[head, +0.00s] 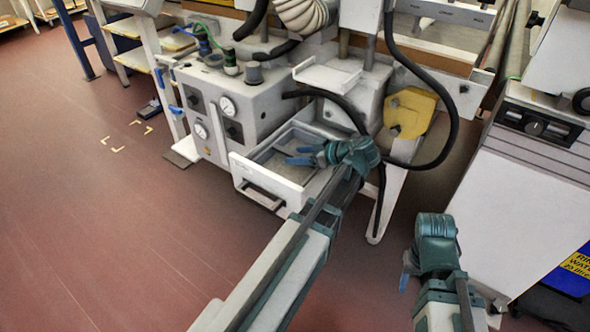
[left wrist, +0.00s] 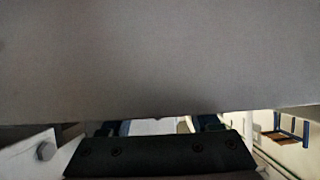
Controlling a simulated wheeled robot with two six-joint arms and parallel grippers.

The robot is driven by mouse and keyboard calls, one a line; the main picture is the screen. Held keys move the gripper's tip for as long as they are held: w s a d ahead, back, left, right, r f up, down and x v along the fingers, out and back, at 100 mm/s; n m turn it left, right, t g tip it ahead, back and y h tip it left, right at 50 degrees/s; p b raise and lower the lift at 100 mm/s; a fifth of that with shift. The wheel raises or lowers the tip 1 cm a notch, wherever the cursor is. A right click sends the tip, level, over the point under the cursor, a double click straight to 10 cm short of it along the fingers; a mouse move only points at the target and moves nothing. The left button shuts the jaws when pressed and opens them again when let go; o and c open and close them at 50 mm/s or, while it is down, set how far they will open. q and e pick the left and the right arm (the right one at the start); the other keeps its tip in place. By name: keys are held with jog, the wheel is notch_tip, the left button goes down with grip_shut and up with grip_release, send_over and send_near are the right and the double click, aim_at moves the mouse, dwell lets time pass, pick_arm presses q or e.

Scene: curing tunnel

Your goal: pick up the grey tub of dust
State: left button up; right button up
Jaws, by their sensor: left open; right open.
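A white drawer (head: 240,172) with a dark handle stands pulled out from the machine. A grey, shallow bin-like inside shows in it (head: 268,155); I cannot tell whether this is the tub of dust, and no dust can be made out. My left gripper (head: 296,156) is open over the drawer, its blue fingers pointing left; I see nothing between them. In the left wrist view a plain grey surface (left wrist: 160,60) fills the upper part, very close; I cannot tell what it belongs to. My right gripper (head: 405,271) hangs lower right, away from the drawer.
A grey box with gauges (head: 215,115) stands left of the drawer, with a small dark grey cup (head: 253,74) on top. A black hose (head: 448,140) loops right of the drawer near a yellow part (head: 410,112). A white cabinet (head: 525,190) stands at right.

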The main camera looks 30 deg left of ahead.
pick_arm(q)
jog(key=shift+x, duration=0.9)
jog(key=shift+d, duration=0.1)
grip_shut()
